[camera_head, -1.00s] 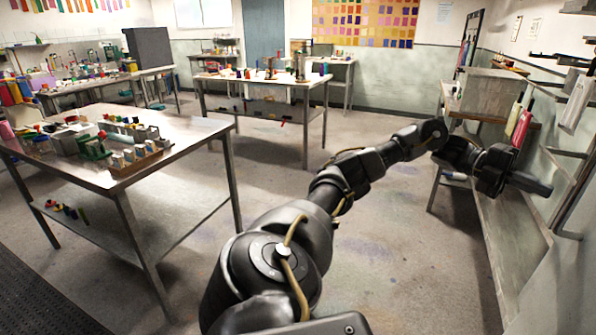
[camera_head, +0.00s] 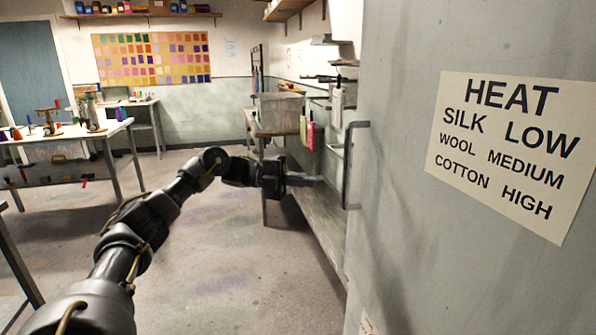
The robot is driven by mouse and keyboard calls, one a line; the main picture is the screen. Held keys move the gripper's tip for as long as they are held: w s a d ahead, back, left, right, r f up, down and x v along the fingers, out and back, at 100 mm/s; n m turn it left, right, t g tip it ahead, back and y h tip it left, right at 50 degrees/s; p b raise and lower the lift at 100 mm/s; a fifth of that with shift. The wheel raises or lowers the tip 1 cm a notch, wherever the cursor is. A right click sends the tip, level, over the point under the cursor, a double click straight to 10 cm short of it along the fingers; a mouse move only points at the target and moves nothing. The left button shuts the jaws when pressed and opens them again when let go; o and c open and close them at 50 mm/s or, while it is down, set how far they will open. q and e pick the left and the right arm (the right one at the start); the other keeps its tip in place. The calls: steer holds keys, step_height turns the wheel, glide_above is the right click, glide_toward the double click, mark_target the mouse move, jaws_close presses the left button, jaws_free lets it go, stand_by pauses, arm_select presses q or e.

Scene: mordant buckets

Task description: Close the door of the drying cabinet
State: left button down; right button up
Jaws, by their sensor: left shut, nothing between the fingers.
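The drying cabinet's door appears to be the large grey panel (camera_head: 400,130) filling the right side of the view. It carries a cream label about heat settings (camera_head: 505,145) and a vertical bar handle (camera_head: 348,168) near its left edge. How far the door stands open cannot be told, and the cabinet's inside is not visible. My left gripper (camera_head: 314,182) is shut and empty. Its fingers point right, towards the handle, and a small gap shows in the picture between them. My right gripper is not in view.
A long grey bench surface (camera_head: 328,228) runs along the right wall below my gripper. A work table (camera_head: 60,133) stands at the left. The floor between is clear.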

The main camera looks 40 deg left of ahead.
arm_select(q)
steer(key=w+a, duration=0.5)
steer(key=w, duration=0.3)
steer(key=shift+w+b, duration=0.25)
steer(key=shift+b, duration=0.05)
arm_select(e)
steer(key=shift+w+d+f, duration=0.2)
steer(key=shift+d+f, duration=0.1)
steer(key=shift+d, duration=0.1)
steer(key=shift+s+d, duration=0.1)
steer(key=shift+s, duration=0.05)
